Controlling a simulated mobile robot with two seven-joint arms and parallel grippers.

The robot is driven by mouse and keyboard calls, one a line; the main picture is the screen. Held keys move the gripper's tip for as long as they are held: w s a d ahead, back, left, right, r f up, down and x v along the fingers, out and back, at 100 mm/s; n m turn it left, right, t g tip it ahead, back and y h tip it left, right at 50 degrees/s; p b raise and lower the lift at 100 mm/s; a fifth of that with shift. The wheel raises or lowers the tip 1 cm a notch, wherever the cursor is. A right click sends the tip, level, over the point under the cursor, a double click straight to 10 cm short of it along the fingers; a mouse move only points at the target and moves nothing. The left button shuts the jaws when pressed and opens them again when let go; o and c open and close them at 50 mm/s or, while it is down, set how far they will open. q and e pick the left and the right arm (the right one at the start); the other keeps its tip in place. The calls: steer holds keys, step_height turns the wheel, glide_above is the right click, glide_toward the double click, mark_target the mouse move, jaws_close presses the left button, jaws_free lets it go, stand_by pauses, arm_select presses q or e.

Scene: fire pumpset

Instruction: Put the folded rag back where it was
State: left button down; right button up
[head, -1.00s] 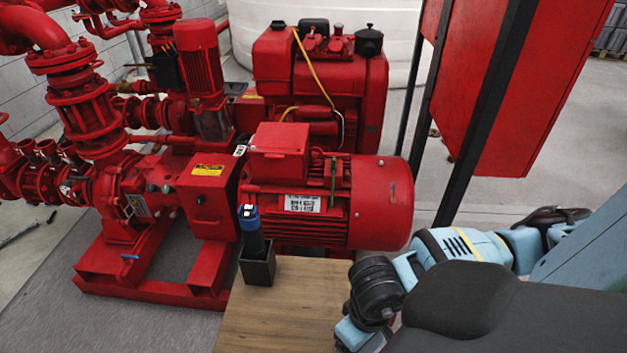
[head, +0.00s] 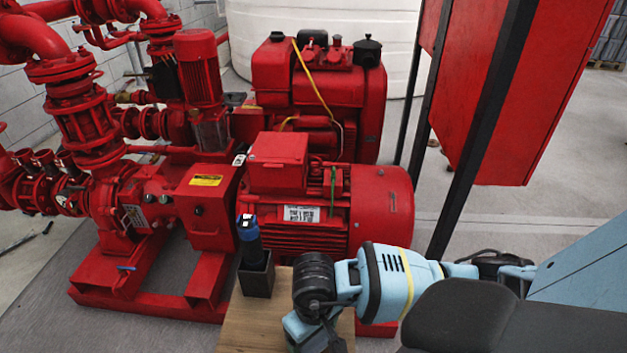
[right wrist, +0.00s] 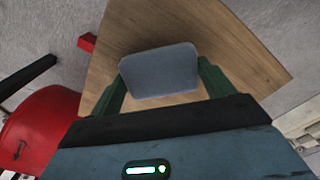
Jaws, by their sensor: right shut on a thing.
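A folded grey-blue rag (right wrist: 160,70) shows in the right wrist view, between the green fingers of my right gripper (right wrist: 163,76). The gripper is shut on it from both sides. The rag is over the wooden table (right wrist: 232,45); I cannot tell whether it touches the top. In the head view my right gripper (head: 318,338) is at the bottom edge, over the table (head: 240,328), partly cut off, and the rag is hidden there. My left gripper is not in view.
A dark holder (head: 256,277) with a blue-topped black tool (head: 250,240) stands at the table's far left corner. The red motor (head: 345,205) is just behind the table. A black post (head: 480,135) stands to the right. The tabletop near the rag looks clear.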

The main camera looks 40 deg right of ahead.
steer(key=shift+f, duration=0.55)
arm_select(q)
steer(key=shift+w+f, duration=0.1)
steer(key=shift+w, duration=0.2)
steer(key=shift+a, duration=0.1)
arm_select(e)
steer(key=shift+f, duration=0.1)
steer(key=o, duration=0.8)
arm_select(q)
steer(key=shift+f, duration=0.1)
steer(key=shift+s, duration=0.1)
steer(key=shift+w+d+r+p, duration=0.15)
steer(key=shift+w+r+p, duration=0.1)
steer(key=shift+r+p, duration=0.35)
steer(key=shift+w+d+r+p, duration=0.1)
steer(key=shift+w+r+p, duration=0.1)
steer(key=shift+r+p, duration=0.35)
arm_select(e)
steer(key=shift+r, duration=6.15)
